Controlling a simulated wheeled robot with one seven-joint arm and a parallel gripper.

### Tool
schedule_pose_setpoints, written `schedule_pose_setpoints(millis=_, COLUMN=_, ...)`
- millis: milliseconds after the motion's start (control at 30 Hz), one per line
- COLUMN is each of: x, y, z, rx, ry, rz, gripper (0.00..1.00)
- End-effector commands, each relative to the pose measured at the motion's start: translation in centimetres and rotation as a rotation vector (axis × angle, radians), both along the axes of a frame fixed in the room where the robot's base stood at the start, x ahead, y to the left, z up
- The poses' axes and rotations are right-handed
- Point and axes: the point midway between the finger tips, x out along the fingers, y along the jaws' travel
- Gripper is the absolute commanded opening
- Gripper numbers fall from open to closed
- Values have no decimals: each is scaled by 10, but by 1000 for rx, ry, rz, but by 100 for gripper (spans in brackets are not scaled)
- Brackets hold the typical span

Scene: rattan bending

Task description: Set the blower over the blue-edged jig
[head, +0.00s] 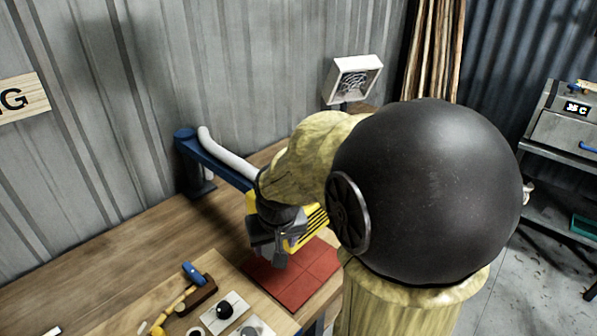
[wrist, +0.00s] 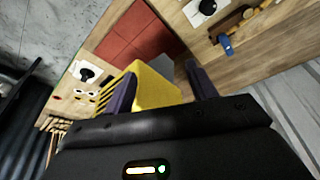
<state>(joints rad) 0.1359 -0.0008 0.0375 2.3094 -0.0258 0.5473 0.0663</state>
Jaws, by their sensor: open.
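The blower, a yellow body with black slots (head: 316,221), shows at my gripper (head: 272,246) above the bench. In the wrist view the yellow body (wrist: 154,90) lies between the two dark fingers, close to the left one, with a gap to the right one. My gripper is open. The head view hides much of the blower behind my arm. White plates with black domes lie on the bench, one at the front (head: 222,311) and one on the other side of the red tiles (wrist: 86,73). I cannot make out a blue edge on either.
Red tiles (head: 297,277) lie under my gripper. A blue boom (head: 222,165) with a white hose (head: 228,154) stands behind it. A white-framed box (head: 354,79) stands at the back.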

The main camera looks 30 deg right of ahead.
Motion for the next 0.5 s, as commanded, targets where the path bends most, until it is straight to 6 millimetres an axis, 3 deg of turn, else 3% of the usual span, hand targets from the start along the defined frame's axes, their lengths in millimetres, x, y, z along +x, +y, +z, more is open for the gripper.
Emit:
schedule_pose_setpoints(millis=33, x=17, y=-15, z=43, rx=-5, ry=-26, rz=-45, gripper=57)
schedule_pose_setpoints(millis=233, x=51, y=-64, z=157, rx=-21, ry=-79, rz=-207, gripper=57)
schedule_pose_setpoints(millis=333, x=56, y=-80, z=192, rx=-27, ry=-96, rz=-262, gripper=57)
schedule_pose_setpoints(millis=500, x=57, y=-89, z=209, rx=-30, ry=-102, rz=-293, gripper=57)
